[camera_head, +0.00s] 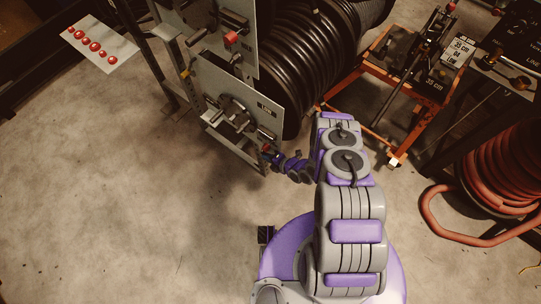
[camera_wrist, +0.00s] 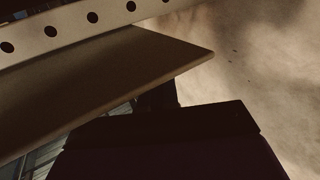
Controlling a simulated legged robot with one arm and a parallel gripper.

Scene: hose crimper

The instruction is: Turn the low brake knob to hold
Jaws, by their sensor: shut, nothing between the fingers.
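The lower brake plate (camera_head: 212,82) is a pale panel on the front of the hose reel stand, with a small dark label (camera_head: 266,108) and a grey hub with bars (camera_head: 236,115). A small red piece (camera_head: 267,148) shows below that plate, close to my gripper (camera_head: 271,155); I take it for the low brake knob, but its setting cannot be read. My gripper is shut and small in the head view, at the plate's lower right corner. Whether it touches the knob cannot be told. In the wrist view a dark shape (camera_wrist: 165,130) fills the bottom, and the knob is not recognizable.
An upper plate (camera_head: 212,15) carries another red knob (camera_head: 231,38). A black hose reel (camera_head: 310,65) stands behind. An orange cart (camera_head: 440,95) and a red hose coil (camera_head: 505,170) are to the right. A perforated rail (camera_wrist: 75,27) crosses the wrist view.

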